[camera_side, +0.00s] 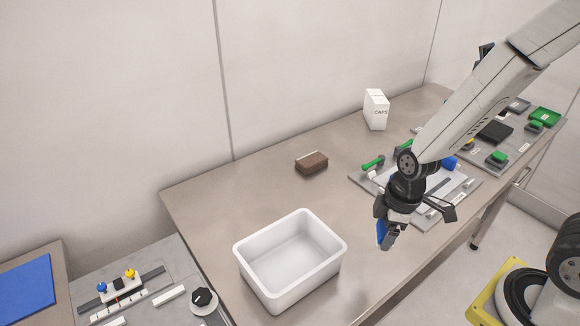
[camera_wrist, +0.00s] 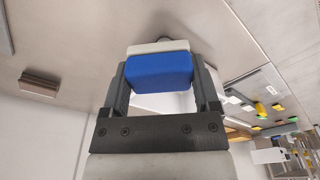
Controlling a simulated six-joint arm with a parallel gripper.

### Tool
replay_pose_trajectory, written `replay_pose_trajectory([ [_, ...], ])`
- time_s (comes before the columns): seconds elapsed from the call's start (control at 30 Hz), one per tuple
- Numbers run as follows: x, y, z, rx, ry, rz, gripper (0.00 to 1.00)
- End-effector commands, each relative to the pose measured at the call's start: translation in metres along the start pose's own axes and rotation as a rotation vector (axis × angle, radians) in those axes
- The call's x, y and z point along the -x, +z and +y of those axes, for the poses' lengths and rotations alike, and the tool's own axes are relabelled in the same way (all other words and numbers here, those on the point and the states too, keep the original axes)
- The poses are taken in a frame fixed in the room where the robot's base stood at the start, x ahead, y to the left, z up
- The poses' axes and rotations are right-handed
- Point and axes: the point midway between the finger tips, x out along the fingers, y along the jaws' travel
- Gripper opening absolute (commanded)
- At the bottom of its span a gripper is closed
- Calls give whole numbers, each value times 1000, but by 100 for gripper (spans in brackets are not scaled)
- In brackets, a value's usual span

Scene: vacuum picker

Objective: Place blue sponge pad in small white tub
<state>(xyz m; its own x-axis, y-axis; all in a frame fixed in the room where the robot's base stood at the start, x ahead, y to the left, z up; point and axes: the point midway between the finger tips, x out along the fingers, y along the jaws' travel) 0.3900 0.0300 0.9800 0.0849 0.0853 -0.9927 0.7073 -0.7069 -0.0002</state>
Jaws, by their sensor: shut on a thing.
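The blue sponge pad (camera_wrist: 160,72) is between the two fingers of my gripper (camera_wrist: 163,85) in the wrist view, with a pale layer along one side of it. In the side view a strip of the blue pad (camera_side: 382,232) shows at my gripper (camera_side: 387,238), which is to the right of the tub and held above the table. The small white tub (camera_side: 242,262) stands at the front of the table in the side view. Its visible inside is empty.
A brown block (camera_side: 311,163) lies on the table behind the tub. A white box (camera_side: 376,110) stands farther back. Grey fixture plates with green and blue parts (camera_side: 365,178) lie to the right. The table between the tub and the brown block is clear.

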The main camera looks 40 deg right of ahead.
Motion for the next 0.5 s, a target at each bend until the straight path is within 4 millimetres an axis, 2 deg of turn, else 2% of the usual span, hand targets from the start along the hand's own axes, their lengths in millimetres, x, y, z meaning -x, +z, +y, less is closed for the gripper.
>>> replay_pose_trajectory([
  [0.27, 0, -3, 1, 10, -1, 0, 14],
  [0.5, -5, -23, 6, 102, -12, 0, 14],
])
